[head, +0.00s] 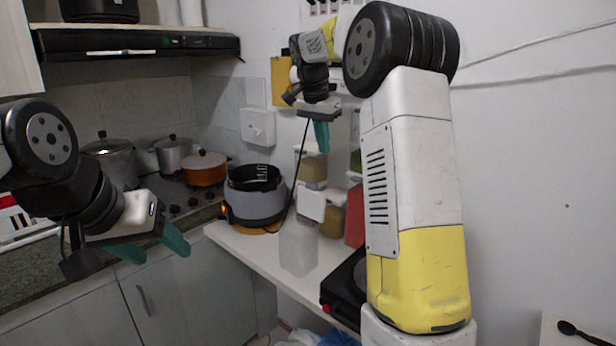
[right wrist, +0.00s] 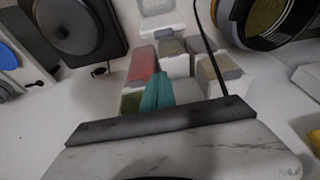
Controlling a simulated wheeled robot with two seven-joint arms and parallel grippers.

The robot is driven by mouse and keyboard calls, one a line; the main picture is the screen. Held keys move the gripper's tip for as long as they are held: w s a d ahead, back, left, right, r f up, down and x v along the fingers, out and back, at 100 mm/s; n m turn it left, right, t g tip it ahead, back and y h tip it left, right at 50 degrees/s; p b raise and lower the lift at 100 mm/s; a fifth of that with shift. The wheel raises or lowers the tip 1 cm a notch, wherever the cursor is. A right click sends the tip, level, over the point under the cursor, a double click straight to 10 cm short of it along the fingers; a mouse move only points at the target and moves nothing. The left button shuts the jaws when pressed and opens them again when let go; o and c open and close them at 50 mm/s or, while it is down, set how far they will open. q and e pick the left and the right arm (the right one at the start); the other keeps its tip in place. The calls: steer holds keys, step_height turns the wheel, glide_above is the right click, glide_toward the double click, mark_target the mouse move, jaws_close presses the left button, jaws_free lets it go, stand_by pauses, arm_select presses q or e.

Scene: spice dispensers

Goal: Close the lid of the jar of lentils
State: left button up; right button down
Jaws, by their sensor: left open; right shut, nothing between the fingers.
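Several clear containers with pale lids stand in a group on the white counter. In the head view, one with tan contents (head: 311,170) stands at the upper left of the group, and one with brownish contents (head: 332,218) is lower down. I cannot tell which holds lentils. A white lid-like flap (head: 311,203) shows in front of them, apparently raised. My right gripper (head: 321,136) points down above the group, its teal fingers shut and empty; they also show in the right wrist view (right wrist: 158,92) over the containers. My left gripper (head: 152,246) is open and empty, in front of the cabinets.
A grey cooker (head: 254,196) stands left of the containers, with a dark cord rising past them. A whitish clear container (head: 298,249) is at the counter's front. A red container (head: 354,216) and a black appliance (head: 345,285) are partly hidden by my right arm. Pots stand on the stove.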

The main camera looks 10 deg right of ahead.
glide_above(311, 201)
steer(key=d, duration=0.3)
steer(key=shift+f, duration=4.75)
steer(key=shift+w+a, duration=0.2)
steer(key=shift+w, duration=0.2)
